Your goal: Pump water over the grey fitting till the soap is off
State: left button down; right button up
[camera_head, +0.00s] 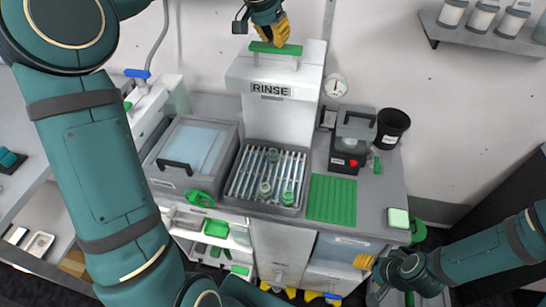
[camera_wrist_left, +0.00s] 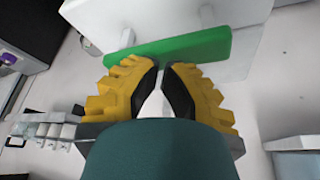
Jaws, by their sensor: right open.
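The white rinse pump (camera_head: 283,115) stands behind the sink and carries a RINSE label and a green bar handle (camera_head: 275,48). My left gripper (camera_head: 277,42) is at this handle from above. In the left wrist view its yellow fingers (camera_wrist_left: 166,70) meet almost tip to tip, just against the near side of the green bar (camera_wrist_left: 195,47); contact is not clear. Small fittings lie on the slatted sink rack: one at the back (camera_head: 273,155), a greyish one in the middle (camera_head: 264,188) and a greener one in front (camera_head: 287,198). Soap on them is too small to tell. My right gripper (camera_head: 372,279) is open and empty at lower right.
A lidded bin (camera_head: 190,150) stands left of the sink. A ribbed green mat (camera_head: 332,200) lies to its right, with a black device (camera_head: 349,150), a black cup (camera_head: 391,127) and a gauge (camera_head: 335,86) behind. A green-white block (camera_head: 398,218) sits at the counter's right edge.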

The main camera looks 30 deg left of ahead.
aim_at(272, 47)
pick_arm(q)
jog(key=shift+f+b, duration=1.4)
jog(key=shift+f, duration=0.9)
jog(key=shift+r, duration=0.1)
jog(key=shift+r+p, duration=2.85)
jog(key=shift+r, duration=0.3)
jog(key=shift+r+p, duration=0.85)
jog(key=shift+r, duration=0.5)
notch_tip(272, 47, up, 3)
jog(key=shift+r, duration=0.15)
